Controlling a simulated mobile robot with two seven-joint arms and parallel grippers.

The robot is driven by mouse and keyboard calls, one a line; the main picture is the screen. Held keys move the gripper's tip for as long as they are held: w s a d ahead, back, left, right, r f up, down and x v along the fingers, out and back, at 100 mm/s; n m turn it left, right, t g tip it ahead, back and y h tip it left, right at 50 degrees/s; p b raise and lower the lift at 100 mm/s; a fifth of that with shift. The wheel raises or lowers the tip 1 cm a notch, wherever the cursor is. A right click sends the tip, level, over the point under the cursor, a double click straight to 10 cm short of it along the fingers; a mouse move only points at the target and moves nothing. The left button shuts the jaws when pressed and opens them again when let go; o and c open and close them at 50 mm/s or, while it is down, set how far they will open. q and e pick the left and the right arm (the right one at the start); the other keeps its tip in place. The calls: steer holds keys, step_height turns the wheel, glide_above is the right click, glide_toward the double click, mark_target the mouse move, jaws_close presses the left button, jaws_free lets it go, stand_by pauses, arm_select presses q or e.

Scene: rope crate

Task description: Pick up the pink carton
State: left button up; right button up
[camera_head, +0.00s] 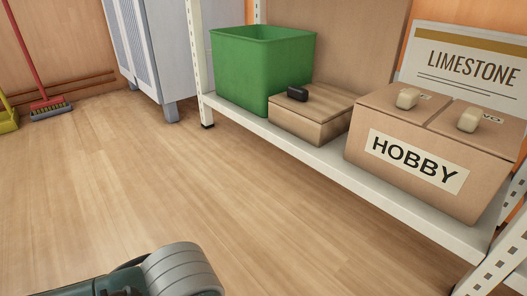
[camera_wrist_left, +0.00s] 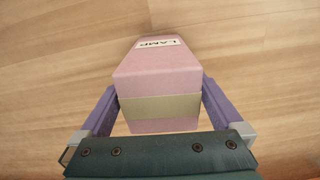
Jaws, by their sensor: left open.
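The pink carton (camera_wrist_left: 158,70) shows in the left wrist view, with a pale tan band around it and a white label reading LAMP at its far end. Wooden floor surrounds it in the picture. My left gripper (camera_wrist_left: 160,92) is open, with one purple finger on each side of the carton's near part. The fingers look very close to its sides; I cannot tell whether they touch it. The carton is not visible in the head view, where only a piece of my arm shows at the bottom. My right gripper is not in view.
A low white shelf (camera_head: 345,176) on the right holds a green bin (camera_head: 255,70), a small lidded wooden box (camera_head: 308,120), a HOBBY box (camera_head: 390,130) and a LIMESTONE box (camera_head: 470,50). A broom (camera_head: 50,105) and a grey cabinet (camera_head: 150,50) stand behind. The floor between is clear.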

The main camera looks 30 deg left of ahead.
arm_select(q)
steer(key=shift+r, duration=0.1)
steer(key=c, duration=1.4)
step_height(320, 180, up, 20)
steer(key=p, duration=1.7)
steer(key=shift+p, duration=0.35)
